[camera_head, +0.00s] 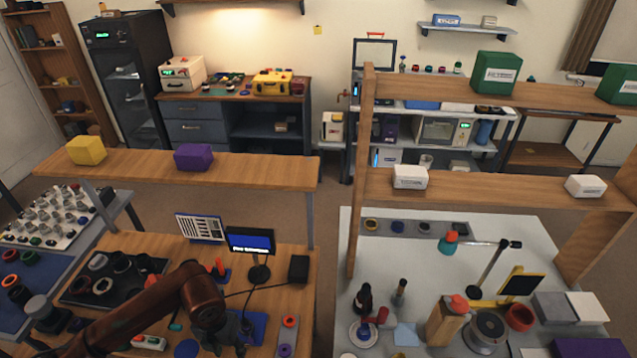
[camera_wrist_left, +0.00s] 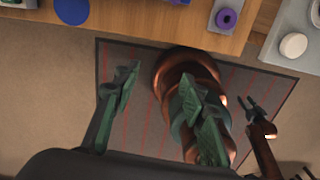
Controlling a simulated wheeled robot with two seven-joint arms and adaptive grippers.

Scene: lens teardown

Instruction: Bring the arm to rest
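In the left wrist view my left gripper (camera_wrist_left: 160,80) is open, its green-padded fingers apart with nothing between them. It hangs over the floor mat (camera_wrist_left: 110,62), just off the wooden table edge. A rounded copper part of my own body shows behind the fingers in the wrist view. A small dark pronged part at the right, on a copper link, may be my right gripper; its state is unclear.
The wooden table holds a small monitor (camera_head: 250,240), a black tray (camera_head: 75,292) with rings, and a purple ring (camera_wrist_left: 227,18). A white table (camera_head: 345,240) with bottles and a lamp stands right. A wooden shelf (camera_head: 250,172) crosses behind. Floor lies between the tables.

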